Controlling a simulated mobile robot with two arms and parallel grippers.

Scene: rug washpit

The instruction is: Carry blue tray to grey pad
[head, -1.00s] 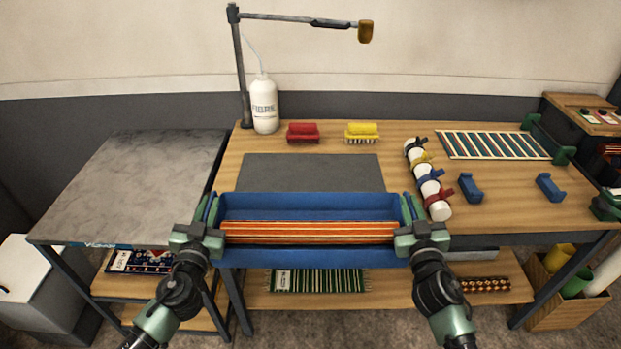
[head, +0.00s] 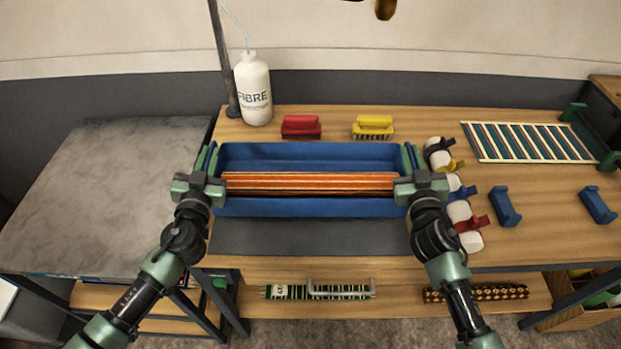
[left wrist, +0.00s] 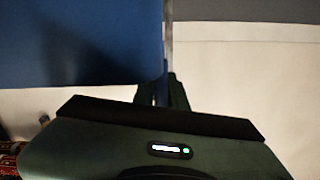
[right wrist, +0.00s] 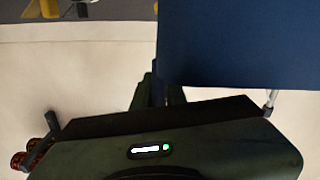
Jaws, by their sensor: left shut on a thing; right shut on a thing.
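The blue tray (head: 310,208) is held level between my two grippers and carries an orange striped rug roll or stack. My left gripper (head: 207,180) is shut on the tray's left end, and my right gripper (head: 415,180) is shut on its right end. The tray wall also shows in the left wrist view (left wrist: 80,40) and the right wrist view (right wrist: 240,45). The grey pad (head: 310,237) lies on the wooden table; its front part shows, and the tray hides the rest. I cannot tell how high the tray is above it.
Behind the tray stand a red brush (head: 301,127), a yellow brush (head: 373,127) and a white FIBRE bottle (head: 254,90). Strapped white rolls (head: 465,225) lie close to the right gripper. Blue holders (head: 505,206) sit further right. A grey stone-topped table (head: 100,190) is at left.

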